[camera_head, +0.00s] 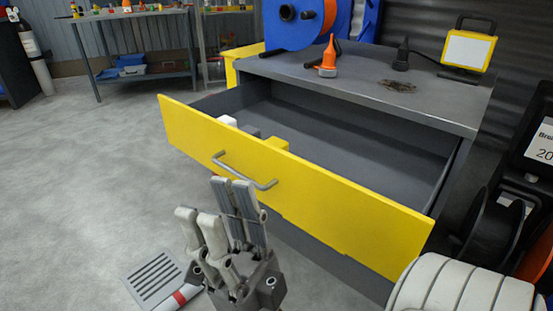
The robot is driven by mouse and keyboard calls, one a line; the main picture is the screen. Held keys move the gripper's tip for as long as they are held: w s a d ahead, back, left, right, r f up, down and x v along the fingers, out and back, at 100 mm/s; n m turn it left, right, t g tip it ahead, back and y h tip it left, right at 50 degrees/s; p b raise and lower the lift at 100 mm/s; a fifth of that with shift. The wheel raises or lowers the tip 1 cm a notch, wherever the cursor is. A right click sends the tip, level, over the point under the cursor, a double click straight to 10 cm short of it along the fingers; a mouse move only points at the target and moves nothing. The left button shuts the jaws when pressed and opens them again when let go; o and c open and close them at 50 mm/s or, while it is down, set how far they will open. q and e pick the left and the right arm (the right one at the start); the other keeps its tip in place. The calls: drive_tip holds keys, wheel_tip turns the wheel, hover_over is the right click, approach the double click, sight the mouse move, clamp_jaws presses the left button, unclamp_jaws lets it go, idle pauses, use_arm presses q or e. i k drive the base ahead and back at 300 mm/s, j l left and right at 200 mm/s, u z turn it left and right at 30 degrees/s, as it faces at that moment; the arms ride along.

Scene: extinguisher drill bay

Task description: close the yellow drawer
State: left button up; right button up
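The yellow drawer (330,203) is pulled well out of the grey cabinet (385,90), and its dark interior shows from above. A grey bar handle (243,172) is on its front. My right gripper (216,198) points up in front of the drawer front, just below and left of the handle. Its fingers stand apart, and I see nothing between them. I cannot tell whether it touches the drawer. My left gripper is not in view.
A blue cable reel (305,20), an orange-tipped nozzle (328,57) and a work light (468,48) stand on the cabinet. A grey slatted piece (152,279) is on the floor.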

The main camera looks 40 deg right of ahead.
sight(365, 181)
drive_tip(key=j+z, duration=0.15)
drive_tip(key=z, duration=0.35)
drive_tip(key=j+z, duration=0.15)
drive_tip(key=z, duration=0.35)
drive_tip(key=j+z, duration=0.1)
drive_tip(key=z, duration=0.35)
drive_tip(key=i+j+z, duration=0.1)
drive_tip(key=i+j, duration=0.15)
drive_tip(key=i, duration=0.2)
